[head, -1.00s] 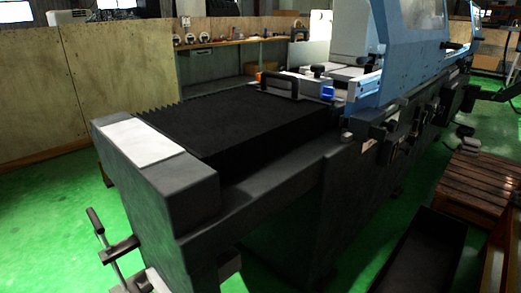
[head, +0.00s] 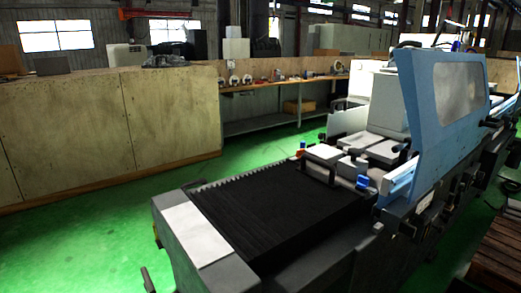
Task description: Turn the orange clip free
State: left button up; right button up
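A cylindrical grinder with a blue guard (head: 415,130) stretches from the bottom middle to the right side. A small orange piece (head: 301,153), which looks like the orange clip, sits at the far left edge of the machine's table, beyond the black bellows cover (head: 285,210). It is too small to tell how it is turned or what it holds. A blue piece (head: 362,181) sits on the near side of the same table, with a black handle between them. Neither of my grippers is in view.
A plywood partition (head: 60,130) stands at the left. A workbench (head: 285,85) with several small items is behind the grinder. Open green floor (head: 90,235) lies left of the machine. A brown slatted pallet (head: 500,245) is at the lower right.

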aim_at(300, 152)
jog(key=j+u, duration=0.55)
jog(key=u, duration=0.2)
jog(key=j+u, duration=0.4)
jog(key=i+j, duration=0.95)
jog(key=i+z, duration=0.1)
jog(key=i, duration=0.65)
jog(key=i+j, duration=0.15)
jog(key=i, duration=0.6)
jog(key=i+j+z, duration=0.15)
jog(key=i, duration=0.65)
jog(key=i+l+z, duration=0.25)
jog(key=i+z, duration=0.2)
jog(key=i+l+z, duration=0.1)
jog(key=i+z, duration=0.8)
jog(key=i+j+z, duration=0.2)
jog(key=i+z, duration=0.25)
jog(key=i+j+z, duration=0.25)
jog(key=z, duration=0.2)
